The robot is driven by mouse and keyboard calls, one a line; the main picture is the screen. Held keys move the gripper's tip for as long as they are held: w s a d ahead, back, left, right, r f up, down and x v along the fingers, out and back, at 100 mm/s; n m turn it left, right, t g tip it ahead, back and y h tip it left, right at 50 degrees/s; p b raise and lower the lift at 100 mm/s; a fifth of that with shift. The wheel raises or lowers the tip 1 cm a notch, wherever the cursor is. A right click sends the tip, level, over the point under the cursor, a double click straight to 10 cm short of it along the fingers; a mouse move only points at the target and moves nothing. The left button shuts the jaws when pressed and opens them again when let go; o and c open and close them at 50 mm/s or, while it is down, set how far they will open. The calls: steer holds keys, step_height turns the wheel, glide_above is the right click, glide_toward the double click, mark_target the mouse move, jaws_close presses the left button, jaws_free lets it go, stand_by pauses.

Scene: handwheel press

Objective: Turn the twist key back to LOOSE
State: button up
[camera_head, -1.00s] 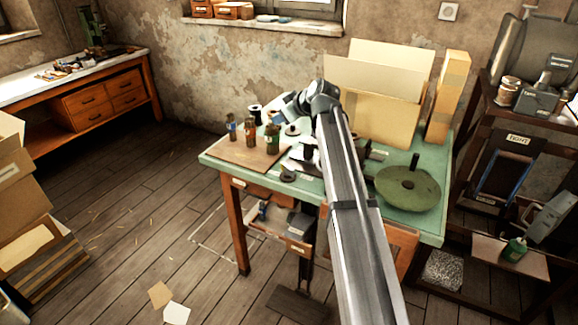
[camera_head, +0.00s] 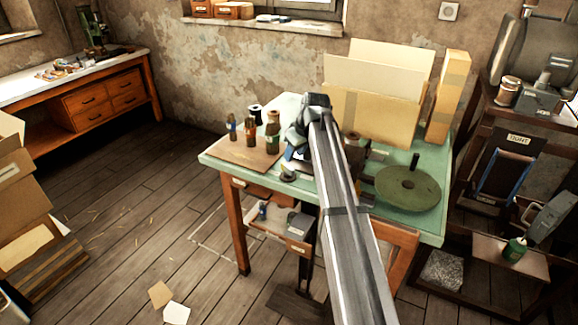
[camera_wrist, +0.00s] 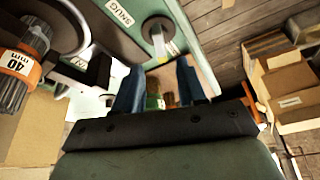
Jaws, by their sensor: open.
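My gripper (camera_wrist: 158,88) is open, with two blue fingers apart and nothing gripped between them. In the wrist view, a round grey piece with a pale bar (camera_wrist: 158,36) stands on the green surface beyond the fingers, apart from them. It looks like the twist key. A SNUG label (camera_wrist: 120,12) is beside it; another small label by the bar is unreadable. In the head view, a small dark round piece (camera_head: 287,173) at the table's front edge may be the same thing. My arm hides much of the table middle there, including the fingertips.
Several bottles (camera_head: 263,137) stand on a brown board at the table's left; a green one (camera_wrist: 154,97) shows between my fingers. A green disc with an upright handle (camera_head: 408,184) is at the right. A cylinder marked 40 mm (camera_wrist: 24,66) is left in the wrist view. Cardboard panels (camera_head: 375,98) stand behind.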

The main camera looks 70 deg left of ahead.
mark_target(288, 167)
steer(key=x, duration=0.7)
steer(key=shift+a+f, duration=0.2)
steer(key=shift+f, duration=0.15)
jaws_close()
